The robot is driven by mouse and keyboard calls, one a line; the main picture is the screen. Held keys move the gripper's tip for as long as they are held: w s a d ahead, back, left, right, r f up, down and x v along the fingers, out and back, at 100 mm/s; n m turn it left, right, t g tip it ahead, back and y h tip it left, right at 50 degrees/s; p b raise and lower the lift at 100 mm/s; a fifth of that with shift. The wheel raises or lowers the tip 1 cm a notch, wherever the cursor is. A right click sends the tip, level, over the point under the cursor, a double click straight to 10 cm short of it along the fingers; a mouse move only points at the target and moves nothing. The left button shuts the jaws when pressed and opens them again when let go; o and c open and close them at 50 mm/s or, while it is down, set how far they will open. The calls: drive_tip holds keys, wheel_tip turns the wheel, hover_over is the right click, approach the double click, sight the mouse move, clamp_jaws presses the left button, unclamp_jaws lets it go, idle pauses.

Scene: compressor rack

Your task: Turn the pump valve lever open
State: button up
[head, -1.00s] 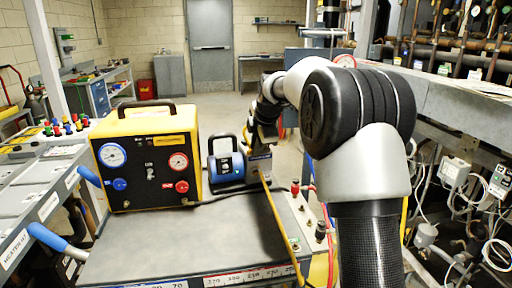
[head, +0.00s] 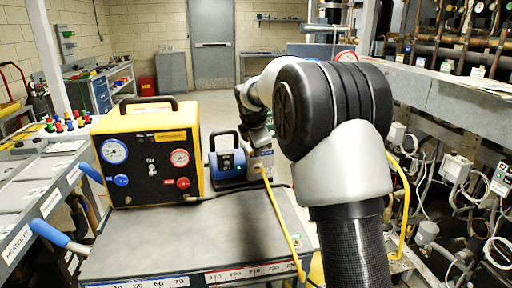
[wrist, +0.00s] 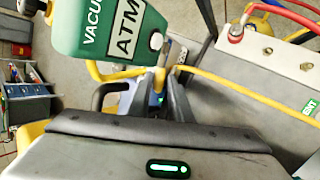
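The blue pump (head: 228,163) with a dark carry handle stands on the grey cart top, right of the yellow gauge box. In the head view my gripper (head: 262,148) is small and partly hidden at the pump's right side. In the wrist view its two dark fingers (wrist: 162,88) stand apart, with yellow and blue parts showing between them.
The yellow gauge box (head: 148,152) stands left of the pump. A yellow hose (head: 278,205) runs from the pump over the cart (head: 190,235) and passes by my fingers. Pipes and wiring crowd the right side. The front of the cart top is clear.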

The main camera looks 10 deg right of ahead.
drive_tip(key=shift+o, duration=1.2)
drive_tip(key=p+v, duration=0.3)
drive_tip(key=v, duration=1.4)
drive_tip(key=shift+s+r+p, duration=0.15)
drive_tip(key=shift+s+p, duration=0.05)
drive_tip(key=shift+p, duration=0.15)
drive_tip(key=shift+a, duration=0.1)
